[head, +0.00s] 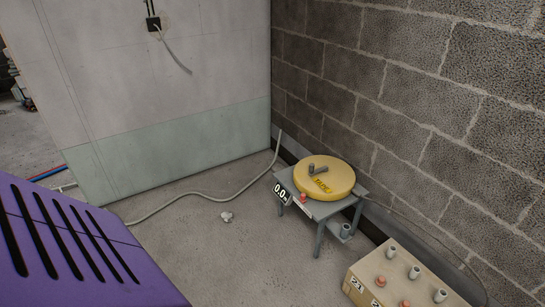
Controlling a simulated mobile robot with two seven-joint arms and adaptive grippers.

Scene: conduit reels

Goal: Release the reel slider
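Neither of my grippers is in view.
A tan box (393,269) with grey pegs, orange-red parts and number labels stands at the lower right. A purple slotted panel (75,250) fills the lower left. A pale conduit (200,195) crosses the floor, near a small white object (227,216). The floor between is mostly clear.

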